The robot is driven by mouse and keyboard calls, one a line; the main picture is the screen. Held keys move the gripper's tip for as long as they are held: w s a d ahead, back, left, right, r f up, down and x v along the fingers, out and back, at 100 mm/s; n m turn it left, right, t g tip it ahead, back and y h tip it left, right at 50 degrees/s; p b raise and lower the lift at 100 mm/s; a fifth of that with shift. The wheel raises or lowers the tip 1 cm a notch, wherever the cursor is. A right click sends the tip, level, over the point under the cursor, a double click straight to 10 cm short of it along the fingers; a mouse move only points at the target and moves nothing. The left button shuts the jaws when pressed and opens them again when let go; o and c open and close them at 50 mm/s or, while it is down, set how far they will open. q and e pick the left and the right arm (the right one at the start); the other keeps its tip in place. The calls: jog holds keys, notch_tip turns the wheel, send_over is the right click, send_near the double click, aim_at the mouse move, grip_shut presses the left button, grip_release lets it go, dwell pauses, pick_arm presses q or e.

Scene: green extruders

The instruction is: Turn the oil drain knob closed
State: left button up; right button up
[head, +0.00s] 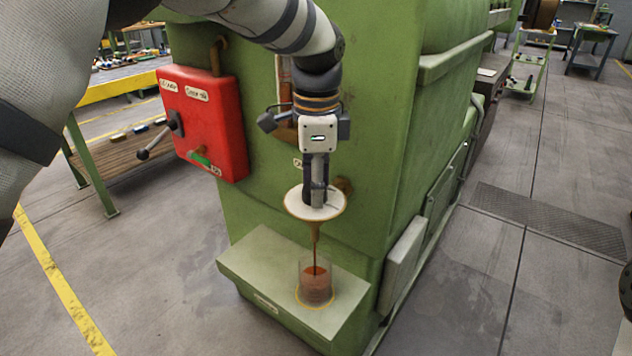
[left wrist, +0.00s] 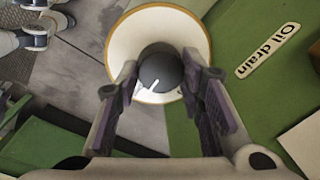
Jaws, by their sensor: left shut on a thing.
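The oil drain knob (left wrist: 160,70) is a dark round knob with a white pointer mark, seen in the left wrist view in front of a white disc. The white disc (head: 300,205) with a tan rim also shows in the head view on the green machine's front. My left gripper (head: 315,200) reaches down to it; in the left wrist view its fingers (left wrist: 162,85) are on both sides of the knob, shut on it. The knob is hidden by the gripper in the head view. Brown oil (head: 315,250) runs down into a clear glass (head: 316,285) holding reddish-brown liquid.
The glass stands on a pale green ledge (head: 245,257) of the green machine (head: 385,150). An "Oil drain" label (left wrist: 267,51) is beside the disc. A red control box (head: 215,125) with a lever is left of my arm.

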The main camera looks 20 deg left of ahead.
pick_arm(q)
jog(key=n, duration=0.7)
jog(key=shift+w+n+p, duration=0.1)
jog(key=shift+n+p, duration=0.2)
jog(key=shift+n, duration=0.1)
jog(key=n, duration=0.4)
jog(key=shift+f+n+g+y, duration=0.1)
jog(key=shift+n+g+y, duration=0.2)
jog(key=shift+g, duration=0.1)
jog(key=shift+n, duration=2.2)
pick_arm(e)
jog(key=shift+w+r, duration=0.2)
pick_arm(q)
jog(key=shift+a, duration=0.1)
jog(key=o, duration=1.2)
jog(key=shift+w, duration=0.1)
jog(key=shift+c, duration=0.2)
